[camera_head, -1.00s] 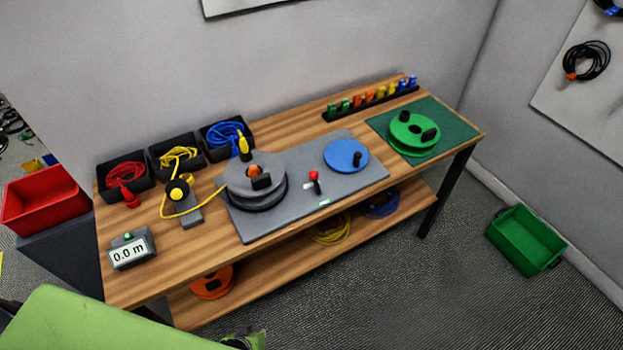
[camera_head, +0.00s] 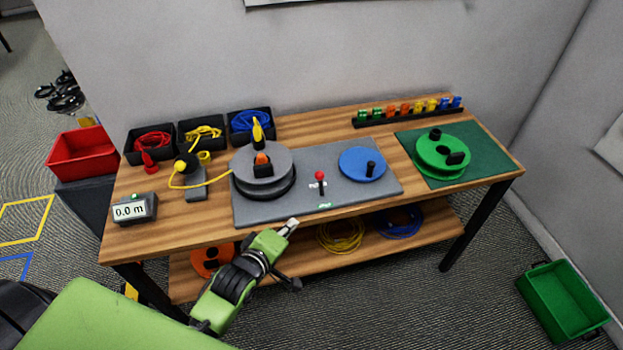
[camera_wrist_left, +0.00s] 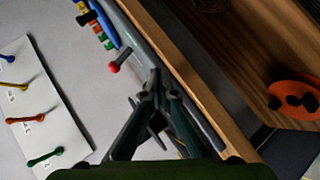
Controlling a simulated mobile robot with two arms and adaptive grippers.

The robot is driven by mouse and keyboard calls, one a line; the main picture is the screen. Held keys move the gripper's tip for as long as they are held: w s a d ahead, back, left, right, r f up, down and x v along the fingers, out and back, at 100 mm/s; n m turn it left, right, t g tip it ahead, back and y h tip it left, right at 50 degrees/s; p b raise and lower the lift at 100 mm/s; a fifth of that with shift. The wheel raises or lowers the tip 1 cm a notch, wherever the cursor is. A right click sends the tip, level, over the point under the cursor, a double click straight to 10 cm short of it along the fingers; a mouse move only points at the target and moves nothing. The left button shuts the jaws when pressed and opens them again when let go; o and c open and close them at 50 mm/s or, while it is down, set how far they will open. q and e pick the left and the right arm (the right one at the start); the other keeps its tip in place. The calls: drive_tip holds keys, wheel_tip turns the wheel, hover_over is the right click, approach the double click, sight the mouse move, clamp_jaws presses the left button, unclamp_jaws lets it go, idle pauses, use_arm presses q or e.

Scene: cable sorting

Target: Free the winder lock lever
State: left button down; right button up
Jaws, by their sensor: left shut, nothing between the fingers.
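The lock lever (camera_head: 320,183) stands upright on the grey winder plate (camera_head: 297,165), a dark stem with a red ball on top, between the grey winder drum (camera_head: 282,160) and the blue disc (camera_head: 352,170). The red knob also shows in the left wrist view (camera_wrist_left: 115,67), left of the fingertips. My left gripper (camera_head: 290,226) is in front of the table's front edge, left of and nearer than the lever, apart from it. Its fingers are shut and empty, and they also show in the left wrist view (camera_wrist_left: 154,76). My right gripper is not in view.
A green reel (camera_head: 430,165) sits on a green mat at the right. Yellow cable runs from the guide (camera_head: 195,186) to the drum. Black bins of cable (camera_head: 200,150) stand at the back left. A lower shelf (camera_head: 300,262) holds coils. The plate around the lever is clear.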

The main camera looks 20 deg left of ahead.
sight(321, 185)
use_arm(q)
drive_tip(key=w+r+n+t, duration=0.1)
drive_tip(key=w+r+n, duration=0.1)
drive_tip(key=w+a+r+n+t, duration=0.1)
drive_tip(key=w+r+n+t, duration=0.1)
drive_tip(key=shift+w+r+n, duration=0.1)
drive_tip(key=shift+r+n, duration=0.1)
drive_tip(key=shift+n, duration=0.1)
drive_tip(key=shift+w+a+r+n+t+h, duration=0.2)
drive_tip(key=shift+w+r+n+t+h, duration=0.1)
drive_tip(key=shift+r+n, duration=0.15)
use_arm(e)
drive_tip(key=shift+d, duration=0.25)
use_arm(q)
drive_tip(key=shift+w, duration=0.1)
drive_tip(key=w, duration=0.3)
drive_tip(key=w+f, duration=0.1)
drive_tip(key=w, duration=0.2)
drive_tip(key=w+d+f, duration=0.1)
drive_tip(key=w, duration=0.2)
drive_tip(key=shift+w+p, duration=0.3)
drive_tip(key=shift+w, duration=0.05)
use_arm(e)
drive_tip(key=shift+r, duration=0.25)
use_arm(q)
drive_tip(key=shift+s, duration=0.15)
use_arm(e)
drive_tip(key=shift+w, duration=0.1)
